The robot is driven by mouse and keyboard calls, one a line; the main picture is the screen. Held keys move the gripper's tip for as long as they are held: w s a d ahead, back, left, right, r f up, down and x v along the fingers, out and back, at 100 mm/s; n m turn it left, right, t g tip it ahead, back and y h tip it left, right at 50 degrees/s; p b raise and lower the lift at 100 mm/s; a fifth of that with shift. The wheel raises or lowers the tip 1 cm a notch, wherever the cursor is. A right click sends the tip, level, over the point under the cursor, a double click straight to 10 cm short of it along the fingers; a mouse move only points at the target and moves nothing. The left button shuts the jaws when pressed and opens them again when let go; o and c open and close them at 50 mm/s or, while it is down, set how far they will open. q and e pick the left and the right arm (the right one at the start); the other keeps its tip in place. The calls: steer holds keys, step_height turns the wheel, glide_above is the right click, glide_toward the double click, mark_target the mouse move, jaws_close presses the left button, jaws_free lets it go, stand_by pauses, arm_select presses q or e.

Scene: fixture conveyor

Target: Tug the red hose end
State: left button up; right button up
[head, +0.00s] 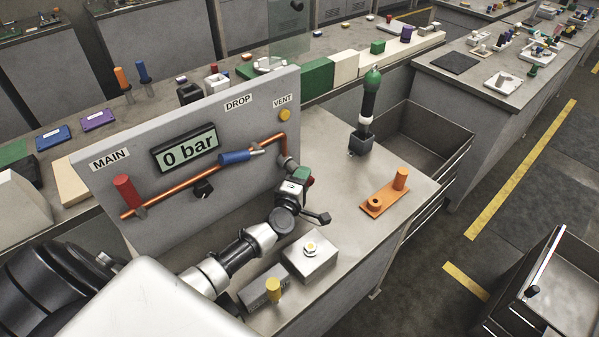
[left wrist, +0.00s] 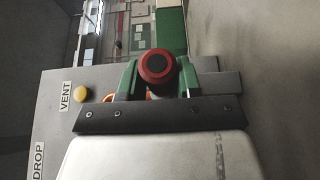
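My right gripper is in neither view.
The panel display reads 0 bar. A yellow VENT button (head: 285,115) sits above the pipe.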

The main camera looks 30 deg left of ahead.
arm_select(q)
jaws_close()
steer(key=shift+s+d+f, duration=0.15)
steer(key=shift+d+f, duration=0.05)
steer(key=shift+d, duration=0.05)
stand_by(0.6)
